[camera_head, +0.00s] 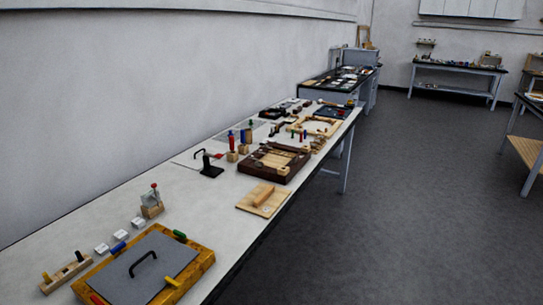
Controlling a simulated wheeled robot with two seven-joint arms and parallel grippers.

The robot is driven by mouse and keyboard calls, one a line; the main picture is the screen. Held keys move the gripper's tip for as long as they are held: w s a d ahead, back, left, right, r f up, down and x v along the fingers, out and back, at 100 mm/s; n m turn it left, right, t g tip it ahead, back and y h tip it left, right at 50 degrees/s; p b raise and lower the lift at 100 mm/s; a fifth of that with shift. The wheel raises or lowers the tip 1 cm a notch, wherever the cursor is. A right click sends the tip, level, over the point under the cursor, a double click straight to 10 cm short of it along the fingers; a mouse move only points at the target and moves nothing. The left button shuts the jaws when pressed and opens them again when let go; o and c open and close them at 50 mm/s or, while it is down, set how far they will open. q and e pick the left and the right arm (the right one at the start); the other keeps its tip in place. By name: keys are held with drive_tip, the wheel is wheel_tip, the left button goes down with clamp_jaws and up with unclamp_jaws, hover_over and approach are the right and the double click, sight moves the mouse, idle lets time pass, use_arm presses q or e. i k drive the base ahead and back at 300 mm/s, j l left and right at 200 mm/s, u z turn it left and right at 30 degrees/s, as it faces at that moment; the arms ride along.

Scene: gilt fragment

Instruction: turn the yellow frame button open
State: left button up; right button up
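A wooden frame (199,262) lies on the near end of the long white bench. It holds a grey panel (172,280) with a black arched handle (143,262). The yellow button (172,283) is on the frame's front right side, and its long shape points in over the panel's edge. Neither of my grippers is in view.
Small white blocks (101,248), a wooden block with a metal piece (152,206) and a pegged wooden strip (66,272) stand beside the frame. A wooden board (263,200) and a dark tray (252,162) lie farther along the bench (209,206). The floor (380,230) at right is clear.

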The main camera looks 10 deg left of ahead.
sight(174, 284)
drive_tip(key=u, duration=1.15)
drive_tip(key=k+j+z, duration=0.2)
drive_tip(key=j, duration=0.2)
drive_tip(key=j+z, duration=0.2)
drive_tip(key=j, duration=0.25)
